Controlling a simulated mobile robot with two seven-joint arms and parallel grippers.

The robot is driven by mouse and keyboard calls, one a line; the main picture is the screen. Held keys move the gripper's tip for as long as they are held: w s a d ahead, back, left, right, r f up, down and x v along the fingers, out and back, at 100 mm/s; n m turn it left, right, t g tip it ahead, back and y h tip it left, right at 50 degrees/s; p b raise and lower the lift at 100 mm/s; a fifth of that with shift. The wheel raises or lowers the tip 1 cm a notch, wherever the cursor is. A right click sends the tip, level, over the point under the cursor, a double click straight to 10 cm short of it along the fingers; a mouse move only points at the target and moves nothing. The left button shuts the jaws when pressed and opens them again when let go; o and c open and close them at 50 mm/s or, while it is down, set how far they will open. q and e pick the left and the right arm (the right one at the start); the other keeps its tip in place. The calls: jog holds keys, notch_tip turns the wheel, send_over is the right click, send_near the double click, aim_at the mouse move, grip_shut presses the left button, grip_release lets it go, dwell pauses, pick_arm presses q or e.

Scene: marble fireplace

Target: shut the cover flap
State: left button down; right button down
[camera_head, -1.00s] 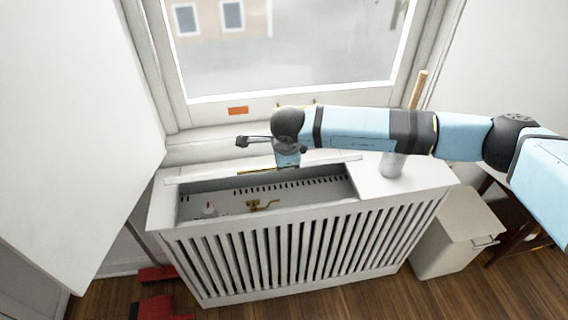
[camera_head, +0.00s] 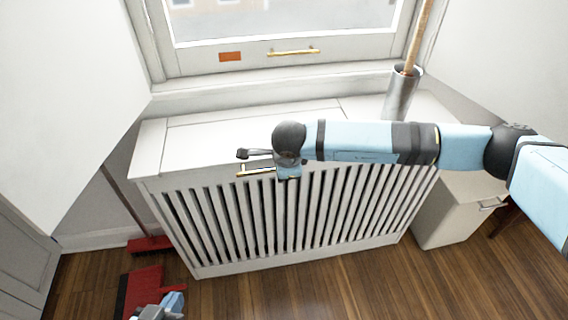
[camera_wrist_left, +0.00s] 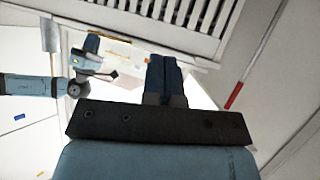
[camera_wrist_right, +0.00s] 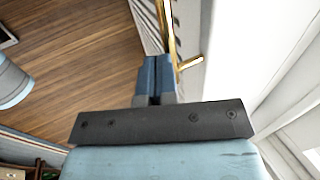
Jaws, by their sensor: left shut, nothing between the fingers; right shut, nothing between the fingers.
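The cover flap (camera_head: 240,137) is the white panel on top of the slatted radiator cover (camera_head: 290,215). It lies flat in line with the top, and the inside is out of sight. A brass handle (camera_head: 256,171) is at its front edge; it also shows in the right wrist view (camera_wrist_right: 168,32). My right gripper (camera_wrist_right: 157,60) is shut and empty beside the handle. My left gripper (camera_wrist_left: 165,78) is shut and empty, low in front of the cover.
A metal cylinder (camera_head: 401,97) with a wooden stick stands on the cover's right end. A pale bin (camera_head: 455,212) is on the floor at right. A red dustpan (camera_head: 137,288) and a red broom head (camera_head: 150,244) lie at left. A window handle (camera_head: 293,51) is above.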

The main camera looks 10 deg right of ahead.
pick_arm(q)
jog(key=shift+w+d+r+t+h, duration=0.15)
jog(key=shift+w+r+t, duration=0.1)
jog(key=shift+r, duration=0.25)
jog(key=shift+w+d+r+t+h, duration=0.15)
jog(key=shift+w+r, duration=0.1)
jog(key=shift+r, duration=0.25)
pick_arm(e)
jog(key=shift+s+f, duration=0.15)
jog(key=shift+f, duration=0.55)
pick_arm(q)
jog(key=shift+f+b, duration=0.25)
jog(key=shift+b, duration=0.05)
pick_arm(e)
jog(key=shift+s+f, duration=0.1)
